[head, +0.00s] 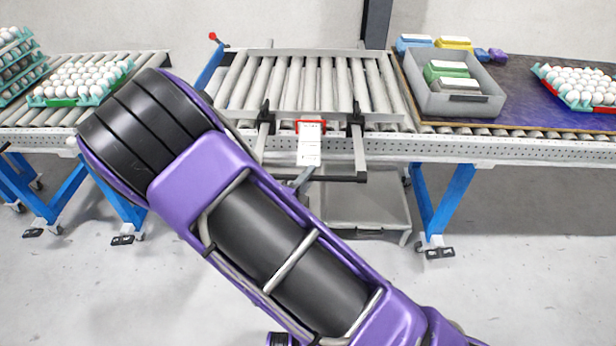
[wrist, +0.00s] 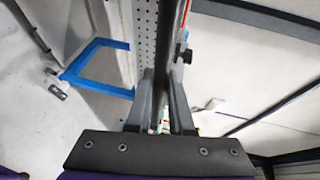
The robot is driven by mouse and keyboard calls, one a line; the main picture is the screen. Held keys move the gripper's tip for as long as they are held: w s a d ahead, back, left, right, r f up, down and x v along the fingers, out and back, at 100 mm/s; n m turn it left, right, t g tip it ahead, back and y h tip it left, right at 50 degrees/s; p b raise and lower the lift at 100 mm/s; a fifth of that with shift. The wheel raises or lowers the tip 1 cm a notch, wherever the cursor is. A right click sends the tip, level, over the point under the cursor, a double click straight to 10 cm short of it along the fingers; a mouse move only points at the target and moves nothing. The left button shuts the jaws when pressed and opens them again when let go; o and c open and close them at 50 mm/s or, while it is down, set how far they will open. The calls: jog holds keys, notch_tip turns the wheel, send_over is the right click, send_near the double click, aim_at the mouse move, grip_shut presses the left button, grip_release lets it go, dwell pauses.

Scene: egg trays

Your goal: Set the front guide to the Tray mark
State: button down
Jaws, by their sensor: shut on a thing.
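The front guide (head: 382,118) is a grey rail across the near side of the roller section. Two arms run from it toward me to a dark cross bar (head: 345,179). A white label card (head: 309,151) with a red-framed top hangs at the middle; its marks are too small to read. My gripper (head: 303,177) is at the cross bar, largely hidden behind my purple arm. In the wrist view, my gripper (wrist: 163,78) has its two fingers on either side of a dark bar (wrist: 174,40), shut on it.
Black clamps (head: 356,117) sit on the guide arms. Egg trays (head: 56,102) stand on the left conveyor, another egg tray (head: 553,88) on the right. A grey crate (head: 428,99) with coloured boxes stands right of the rollers. A grey bin (head: 365,208) is below. The front floor is open.

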aim_at(308, 143)
jog(key=w+p, duration=0.1)
jog(key=w, duration=0.6)
jog(key=w+p, duration=0.1)
jog(key=w, duration=0.5)
jog(key=shift+w+d, duration=0.2)
jog(key=shift+w, duration=0.2)
jog(key=c, duration=0.8)
grip_release()
jog(key=p+v, duration=0.2)
jog(key=v, duration=1.5)
jog(key=shift+s+r, duration=0.15)
jog(key=shift+s, duration=0.05)
